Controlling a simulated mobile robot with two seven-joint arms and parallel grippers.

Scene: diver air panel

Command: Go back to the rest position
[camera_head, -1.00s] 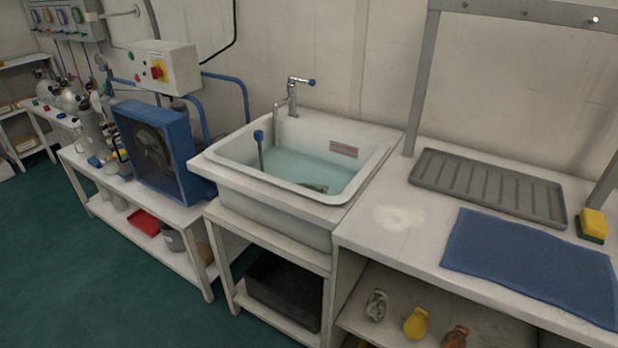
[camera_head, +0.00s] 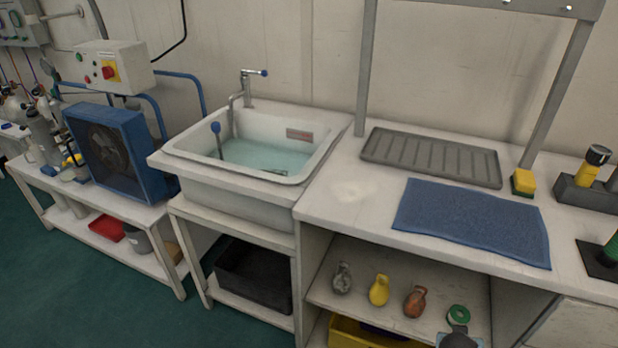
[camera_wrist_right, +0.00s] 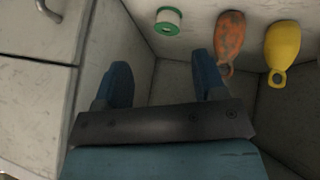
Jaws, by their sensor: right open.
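My right gripper (camera_wrist_right: 160,80) shows in the right wrist view. Its two blue fingers are spread apart with nothing between them. Beyond them are the pale panels of the shelf space under the counter. An orange weight (camera_wrist_right: 230,42), a yellow weight (camera_wrist_right: 283,45) and a green-and-white roll (camera_wrist_right: 168,20) lie past the fingertips, apart from them.
The counter (camera_head: 340,215) carries a grey drain tray (camera_head: 430,157), a blue mat (camera_head: 470,222) and a yellow sponge (camera_head: 522,183). Left of it is a water-filled sink (camera_head: 235,190). A blue fan unit (camera_head: 105,150) stands farther left. The green floor (camera_head: 90,290) is open at lower left.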

